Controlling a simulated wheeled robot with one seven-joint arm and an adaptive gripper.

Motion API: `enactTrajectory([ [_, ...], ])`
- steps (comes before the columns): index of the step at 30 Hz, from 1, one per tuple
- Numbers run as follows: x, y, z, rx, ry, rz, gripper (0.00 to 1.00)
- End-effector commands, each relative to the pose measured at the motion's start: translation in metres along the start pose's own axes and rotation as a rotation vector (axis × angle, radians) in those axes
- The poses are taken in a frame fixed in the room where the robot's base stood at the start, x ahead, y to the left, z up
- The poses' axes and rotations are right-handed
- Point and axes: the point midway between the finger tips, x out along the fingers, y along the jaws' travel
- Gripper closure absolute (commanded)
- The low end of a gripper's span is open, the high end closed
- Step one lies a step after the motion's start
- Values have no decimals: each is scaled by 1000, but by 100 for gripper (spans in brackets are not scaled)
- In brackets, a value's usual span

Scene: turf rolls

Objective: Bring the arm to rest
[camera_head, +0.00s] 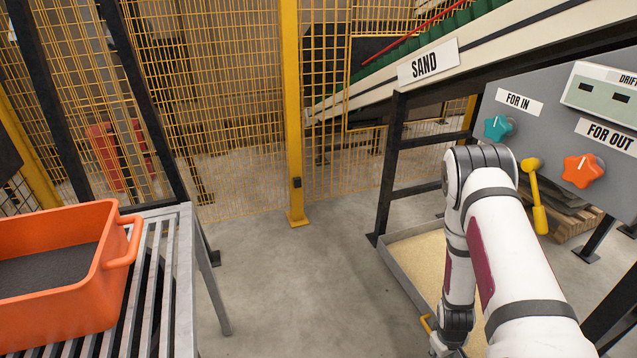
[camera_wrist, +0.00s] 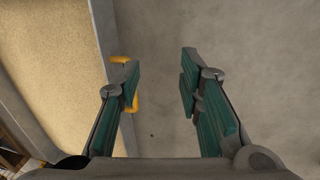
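My gripper (camera_wrist: 160,88) shows in the wrist view with its two green-padded fingers apart and nothing between them. It points down at bare grey floor, beside the edge of a sand tray (camera_wrist: 62,65). A yellow handle on the tray's edge shows just behind the left finger; I cannot tell whether they touch. In the head view my white arm hangs down at the right, in front of the control panel (camera_head: 545,135). The gripper itself is mostly out of that view at the bottom edge.
An orange crate (camera_head: 118,285) with dark contents stands on a slatted metal table (camera_head: 185,270) at the left. A conveyor with a SAND sign (camera_head: 428,62) and a yellow mesh fence (camera_head: 235,90) stand behind. The panel carries a yellow lever (camera_head: 537,200). The middle floor (camera_head: 300,290) is clear.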

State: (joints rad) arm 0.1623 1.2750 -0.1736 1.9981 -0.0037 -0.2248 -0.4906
Motion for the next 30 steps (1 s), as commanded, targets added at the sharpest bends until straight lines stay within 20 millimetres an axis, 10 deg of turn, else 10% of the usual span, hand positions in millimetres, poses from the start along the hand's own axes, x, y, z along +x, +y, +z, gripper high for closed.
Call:
enactTrajectory([
  [14,-98,10,-42,76,14,-33,67],
  [30,-327,-11,-49,204,24,-125,67],
])
